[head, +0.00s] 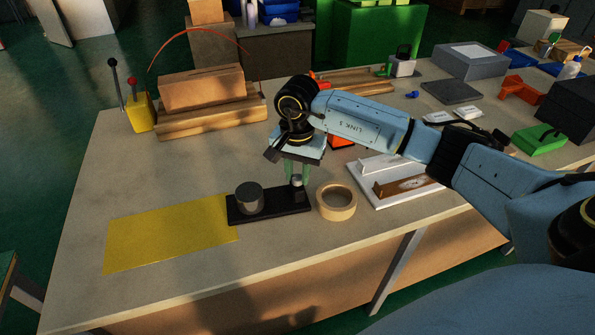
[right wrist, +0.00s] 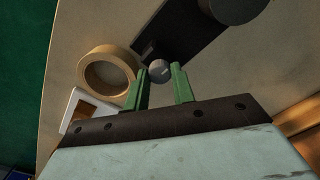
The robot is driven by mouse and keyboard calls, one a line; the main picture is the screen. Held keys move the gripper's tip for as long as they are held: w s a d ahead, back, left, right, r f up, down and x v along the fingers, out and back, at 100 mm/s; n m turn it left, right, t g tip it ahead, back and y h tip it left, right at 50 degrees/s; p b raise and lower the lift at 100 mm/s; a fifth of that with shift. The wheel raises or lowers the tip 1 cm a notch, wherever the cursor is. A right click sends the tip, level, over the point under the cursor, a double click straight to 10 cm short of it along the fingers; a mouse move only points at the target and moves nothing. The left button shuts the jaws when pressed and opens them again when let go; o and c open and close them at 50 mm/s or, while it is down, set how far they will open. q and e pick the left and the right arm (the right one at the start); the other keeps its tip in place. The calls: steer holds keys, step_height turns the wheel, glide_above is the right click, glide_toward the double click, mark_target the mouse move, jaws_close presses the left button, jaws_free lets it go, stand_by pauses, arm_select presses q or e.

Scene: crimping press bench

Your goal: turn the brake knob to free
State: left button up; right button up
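The brake knob looks to be the small grey round knob (right wrist: 159,69) on one end of a black base plate (head: 268,207). My right gripper (head: 297,183) points down over that end of the plate. In the right wrist view its green fingers (right wrist: 159,76) stand apart, one on each side of the knob, with no clear contact. A faint light mark shows on the knob; its setting cannot be read. A grey cylinder (head: 249,198) stands on the plate's other end. My left gripper is not in view.
A tan ring (head: 337,202) lies just right of the plate, close to my right gripper. A white tray (head: 398,192) with a brown piece lies farther right, under my right arm. A yellow mat (head: 170,232) lies left. The bench between mat and back boxes is clear.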

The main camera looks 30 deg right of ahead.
steer(key=shift+c, duration=1)
steer(key=shift+m, duration=0.3)
steer(key=shift+r+m, duration=0.1)
steer(key=shift+m, duration=0.8)
steer(key=m, duration=0.3)
steer(key=shift+m+p, duration=0.3)
steer(key=shift+p, duration=0.05)
steer(key=shift+m, duration=0.4)
steer(key=m, duration=0.3)
steer(key=shift+p, duration=0.35)
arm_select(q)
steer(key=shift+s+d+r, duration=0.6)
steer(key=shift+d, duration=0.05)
arm_select(e)
steer(key=shift+m, duration=1.2)
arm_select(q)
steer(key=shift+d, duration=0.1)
